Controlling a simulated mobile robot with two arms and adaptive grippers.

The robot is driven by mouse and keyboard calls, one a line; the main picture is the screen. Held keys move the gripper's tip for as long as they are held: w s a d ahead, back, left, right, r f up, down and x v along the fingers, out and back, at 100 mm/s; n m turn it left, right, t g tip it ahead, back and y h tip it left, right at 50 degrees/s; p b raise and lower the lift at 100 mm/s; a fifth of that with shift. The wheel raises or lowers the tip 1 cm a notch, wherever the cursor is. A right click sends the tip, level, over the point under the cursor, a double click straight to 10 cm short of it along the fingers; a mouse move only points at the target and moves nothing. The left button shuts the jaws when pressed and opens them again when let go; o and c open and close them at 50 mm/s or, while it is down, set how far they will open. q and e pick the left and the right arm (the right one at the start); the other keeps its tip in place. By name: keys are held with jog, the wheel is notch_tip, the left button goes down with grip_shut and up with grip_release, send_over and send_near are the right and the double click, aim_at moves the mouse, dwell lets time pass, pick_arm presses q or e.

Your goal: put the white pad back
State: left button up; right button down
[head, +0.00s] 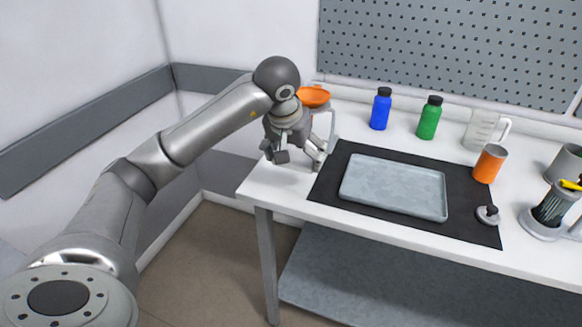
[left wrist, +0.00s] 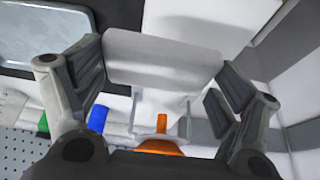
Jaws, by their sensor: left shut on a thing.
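My left gripper (head: 294,158) is over the left end of the white table, beside the dark mat. In the left wrist view the white pad (left wrist: 150,58), a pale block, sits between the two fingers of this gripper (left wrist: 155,85), which is shut on it. In the head view I cannot make out the pad against the white table and the gripper. My right gripper is not in view.
A grey tray (head: 395,186) lies on the dark mat (head: 325,188). An orange funnel (head: 313,96) on a stand is close behind my left gripper.

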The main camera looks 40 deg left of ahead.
pick_arm(q)
jog(key=p, duration=0.1)
send_over(296, 176)
jog(key=s, duration=0.2)
jog(key=f, duration=0.6)
jog(key=shift+w+d+f, duration=0.1)
jog(key=shift+w+d, duration=0.05)
jog(key=shift+d, duration=0.1)
jog(key=f, duration=0.1)
jog(key=f+p, duration=0.1)
jog(key=f, duration=0.1)
jog(key=shift+w+a+f, duration=0.15)
jog(key=shift+w+f, duration=0.05)
jog(key=shift+f, duration=0.2)
jog(key=shift+f, duration=0.2)
jog(key=o, duration=0.7)
jog(key=shift+r, duration=0.2)
